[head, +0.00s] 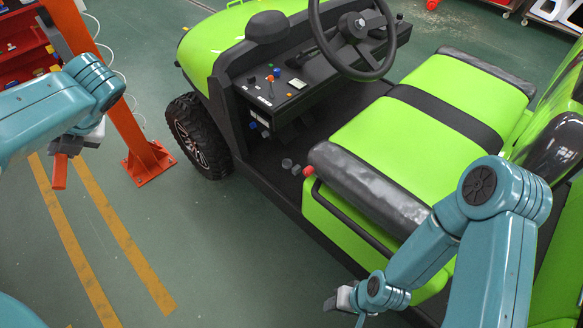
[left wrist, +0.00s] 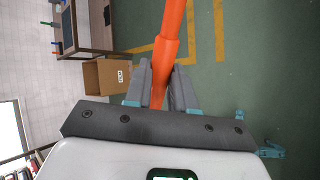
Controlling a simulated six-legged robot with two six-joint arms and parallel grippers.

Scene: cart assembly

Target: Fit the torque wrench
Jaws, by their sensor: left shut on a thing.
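My left gripper (head: 70,146) is at the left of the head view, above the floor and apart from the cart. It is shut on an orange-red bar, the torque wrench (head: 60,172), whose lower end hangs below the fingers. In the left wrist view the wrench (left wrist: 168,42) runs between the two fingers (left wrist: 160,88) and out of the top of the picture; its far end is out of view. The green cart (head: 375,140) stands in the middle and right. My right gripper (head: 340,299) is low beside the cart's seat side; its fingers are too small to read.
An orange post (head: 110,85) with a foot plate stands between my left arm and the cart's front wheel (head: 198,137). A red rack (head: 22,45) is behind it. The floor with yellow lines (head: 90,235) is clear. A cardboard box (left wrist: 106,77) shows in the left wrist view.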

